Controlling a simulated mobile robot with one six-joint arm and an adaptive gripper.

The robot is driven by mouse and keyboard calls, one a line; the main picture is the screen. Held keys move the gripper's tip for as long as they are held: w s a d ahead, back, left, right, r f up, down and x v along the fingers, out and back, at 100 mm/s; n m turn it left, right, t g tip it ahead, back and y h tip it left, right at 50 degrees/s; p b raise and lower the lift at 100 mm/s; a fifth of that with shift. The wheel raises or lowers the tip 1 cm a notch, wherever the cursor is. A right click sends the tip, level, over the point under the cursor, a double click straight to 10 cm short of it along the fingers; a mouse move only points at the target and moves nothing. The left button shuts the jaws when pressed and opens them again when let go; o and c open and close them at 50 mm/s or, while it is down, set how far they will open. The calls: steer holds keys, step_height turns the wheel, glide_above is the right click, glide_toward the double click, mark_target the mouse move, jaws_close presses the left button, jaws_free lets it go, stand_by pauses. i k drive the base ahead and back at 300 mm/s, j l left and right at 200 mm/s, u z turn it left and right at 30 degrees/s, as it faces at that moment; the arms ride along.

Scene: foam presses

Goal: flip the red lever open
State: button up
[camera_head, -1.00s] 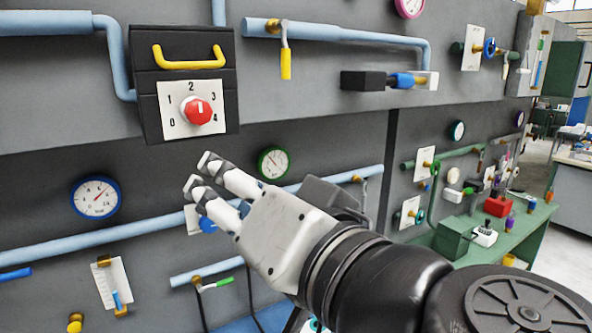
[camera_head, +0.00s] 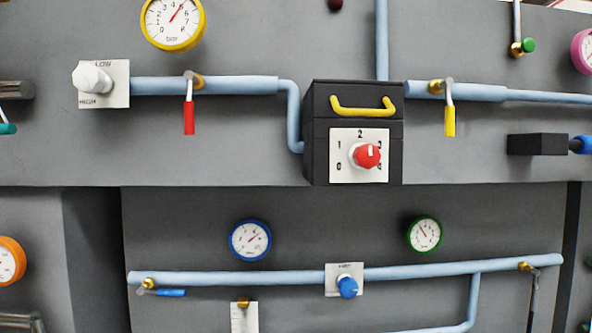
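The red lever (camera_head: 189,117) hangs straight down from a brass valve fitting (camera_head: 195,81) on the light blue pipe (camera_head: 240,85), in the upper left of the head view. Its grip is red on a short metal arm, and it stands across the pipe. Nothing touches or covers it. My gripper is not in view now, so its distance from the lever cannot be seen.
Right of the lever, a black box (camera_head: 312,140) with a yellow handle (camera_head: 362,107) and red knob (camera_head: 366,156) juts from the wall. A white knob (camera_head: 92,79) sits to the left. A yellow lever (camera_head: 450,120) hangs further right. Wall below the red lever is clear.

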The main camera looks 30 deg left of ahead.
mark_target(189, 106)
steer(key=u, duration=1.85)
